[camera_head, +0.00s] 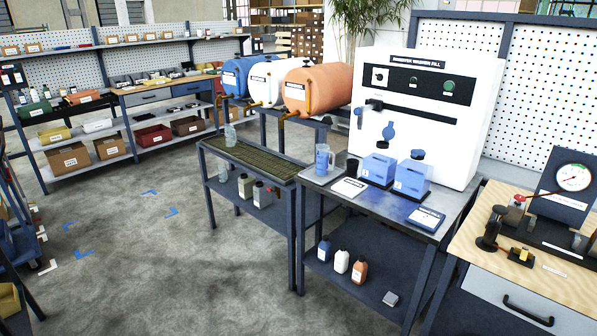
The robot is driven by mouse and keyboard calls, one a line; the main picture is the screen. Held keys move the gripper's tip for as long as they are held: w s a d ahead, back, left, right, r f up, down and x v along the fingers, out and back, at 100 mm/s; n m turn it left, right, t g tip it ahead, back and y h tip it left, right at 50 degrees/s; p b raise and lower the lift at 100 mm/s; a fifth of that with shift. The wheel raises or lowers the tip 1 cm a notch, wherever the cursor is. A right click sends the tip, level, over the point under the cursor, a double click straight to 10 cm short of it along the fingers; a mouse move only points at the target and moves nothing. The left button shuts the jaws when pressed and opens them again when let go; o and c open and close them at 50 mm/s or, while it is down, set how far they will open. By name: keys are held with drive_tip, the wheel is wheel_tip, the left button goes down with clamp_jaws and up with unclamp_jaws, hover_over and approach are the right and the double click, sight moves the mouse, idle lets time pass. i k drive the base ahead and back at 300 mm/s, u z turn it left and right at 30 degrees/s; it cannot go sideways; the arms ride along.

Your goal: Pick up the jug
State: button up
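A blue see-through jug (323,161) stands upright near the back left corner of the grey metal bench (368,204), close to the left front of the white washer-fill machine. Which way its handle points is too small to tell clearly. My gripper is not in view.
A slatted drip table (250,160) with a clear bottle (230,134) adjoins on the left. Open floor (170,260) lies in front.

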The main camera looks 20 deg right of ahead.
sight(322, 150)
drive_tip(key=u, duration=0.1)
drive_tip(key=k, duration=0.65)
drive_tip(key=u, duration=0.2)
drive_tip(key=i, duration=2.75)
drive_tip(key=z, duration=0.15)
